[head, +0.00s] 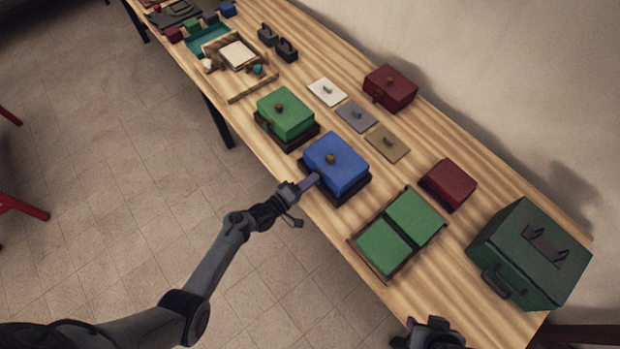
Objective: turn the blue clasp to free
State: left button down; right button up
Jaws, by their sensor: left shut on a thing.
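The lid looks closed. My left gripper (311,181) reaches in from the lower left and is shut at the box's front left side, where the clasp is. The fingers hide the clasp, so its angle cannot be told. My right gripper (432,332) is at the bottom edge, partly cut off, away from the box; its jaws cannot be made out.
A green box (285,112) on a dark base stands just left of the blue box. An open green case (385,248) lies to the right. Dark red boxes (390,88) (448,184), flat plates (387,143) and a large green chest (530,253) stand farther back and right.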

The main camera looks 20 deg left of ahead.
pick_arm(q)
jog(key=shift+n+p, duration=0.3)
jog(key=shift+n, duration=0.8)
jog(key=c, duration=1.1)
grip_release()
jog(key=shift+s+a, duration=0.25)
jog(key=shift+s, duration=0.15)
jog(key=p+v, duration=0.1)
jog(key=v, duration=0.9)
jog(key=shift+d+f, duration=0.1)
